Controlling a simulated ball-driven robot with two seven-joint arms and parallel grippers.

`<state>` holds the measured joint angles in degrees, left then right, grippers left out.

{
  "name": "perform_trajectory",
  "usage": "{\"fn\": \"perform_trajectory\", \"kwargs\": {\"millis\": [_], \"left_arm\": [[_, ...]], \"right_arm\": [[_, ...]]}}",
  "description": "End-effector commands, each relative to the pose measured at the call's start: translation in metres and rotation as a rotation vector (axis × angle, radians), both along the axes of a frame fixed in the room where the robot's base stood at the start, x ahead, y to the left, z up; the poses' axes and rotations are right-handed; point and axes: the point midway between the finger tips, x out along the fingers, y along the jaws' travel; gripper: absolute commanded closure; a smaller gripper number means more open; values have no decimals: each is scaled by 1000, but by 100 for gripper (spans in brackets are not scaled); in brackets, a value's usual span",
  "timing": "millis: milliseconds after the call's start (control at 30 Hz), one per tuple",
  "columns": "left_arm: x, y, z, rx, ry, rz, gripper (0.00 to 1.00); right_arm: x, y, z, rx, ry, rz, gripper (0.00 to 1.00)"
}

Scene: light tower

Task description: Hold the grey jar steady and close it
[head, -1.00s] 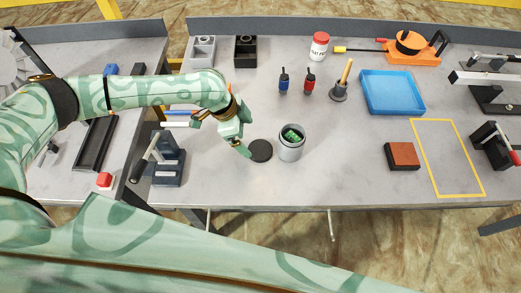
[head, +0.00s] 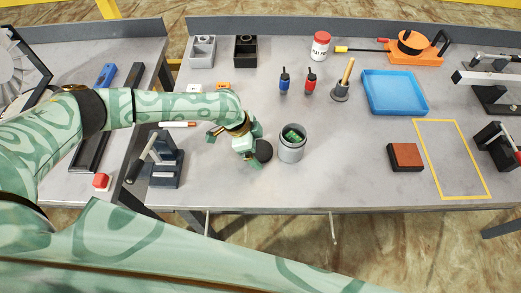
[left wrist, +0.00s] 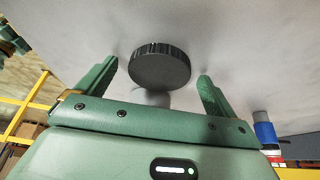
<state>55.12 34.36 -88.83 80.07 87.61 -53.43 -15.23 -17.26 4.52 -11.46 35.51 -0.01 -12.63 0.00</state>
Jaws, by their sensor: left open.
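The grey jar (head: 292,152) stands upright and open on the table, with green pieces visible inside. Its round black lid (head: 264,150) lies flat on the table just left of the jar, apart from it. My left gripper (head: 249,148) is open at the lid's left side and covers part of it in the head view. In the left wrist view the ribbed lid (left wrist: 160,67) shows between the two spread fingers, with a gap on each side. I cannot tell how far the fingertips reach around it. My right gripper is not in view.
A black clamp-like stand (head: 165,160) is left of the gripper. A blue bottle (head: 284,82) and a red bottle (head: 310,82) stand behind the jar. A blue tray (head: 395,92) and brown block (head: 405,156) are to the right.

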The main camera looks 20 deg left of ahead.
Motion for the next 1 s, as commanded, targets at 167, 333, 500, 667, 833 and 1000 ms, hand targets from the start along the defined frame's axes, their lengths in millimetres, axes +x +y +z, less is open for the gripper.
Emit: {"fn": "perform_trajectory", "kwargs": {"millis": [167,333,500,667,833,1000], "left_arm": [[0,0,0,0,0,0,6],[0,0,0,0,0,0,15],[0,0,0,0,0,0,53],[0,0,0,0,0,0,54],[0,0,1,0,0,0,54],[0,0,9,-1,-2,-1,54]], "right_arm": [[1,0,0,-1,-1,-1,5],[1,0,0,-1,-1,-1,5],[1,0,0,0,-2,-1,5],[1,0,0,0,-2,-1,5],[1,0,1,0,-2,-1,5],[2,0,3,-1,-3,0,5]]}}
